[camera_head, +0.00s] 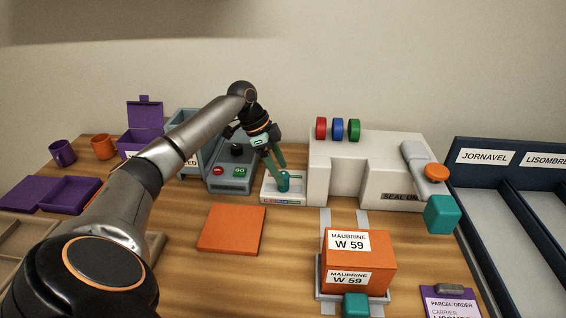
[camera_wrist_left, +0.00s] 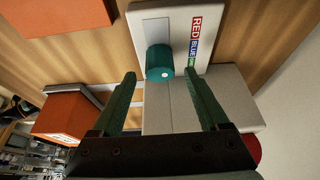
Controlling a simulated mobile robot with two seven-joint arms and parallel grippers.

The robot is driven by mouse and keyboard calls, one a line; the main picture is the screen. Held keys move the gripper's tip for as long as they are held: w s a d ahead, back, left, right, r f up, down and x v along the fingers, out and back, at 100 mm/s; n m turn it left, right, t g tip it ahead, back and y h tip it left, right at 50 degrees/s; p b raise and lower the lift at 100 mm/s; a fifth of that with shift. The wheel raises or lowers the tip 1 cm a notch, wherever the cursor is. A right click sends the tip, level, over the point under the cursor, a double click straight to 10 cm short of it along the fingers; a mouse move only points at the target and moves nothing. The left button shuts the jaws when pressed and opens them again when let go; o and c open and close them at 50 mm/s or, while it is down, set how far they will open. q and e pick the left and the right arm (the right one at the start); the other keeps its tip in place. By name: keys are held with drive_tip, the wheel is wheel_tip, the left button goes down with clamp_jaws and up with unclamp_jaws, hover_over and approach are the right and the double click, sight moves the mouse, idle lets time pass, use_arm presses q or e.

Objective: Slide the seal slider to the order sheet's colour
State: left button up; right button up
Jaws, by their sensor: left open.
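The seal slider's teal knob (camera_head: 284,182) stands on a white base (camera_head: 270,198) left of the large pale machine. In the left wrist view the knob (camera_wrist_left: 160,62) is beside the lowest, green label, below RED and BLUE. My left gripper (camera_head: 275,165) reaches down at the knob from above. Its fingers are open (camera_wrist_left: 159,74), one on each side of the knob in the wrist view; I cannot tell whether they touch it. The order sheet (camera_head: 450,303) is purple and white at the lower right, cut off; its colour line is not readable. My right gripper is not in view.
The pale machine (camera_head: 328,170) carries red, blue and green discs on top, with a teal block (camera_head: 442,214) at its right. An orange labelled box (camera_head: 370,251) sits on a tray in front. An orange square (camera_head: 231,229) lies left of it. Navy bins (camera_head: 480,178) stand at right.

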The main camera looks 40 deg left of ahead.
use_arm(q)
drive_tip(key=v, duration=0.9)
drive_tip(key=shift+r+p, duration=0.25)
drive_tip(key=shift+p, duration=0.15)
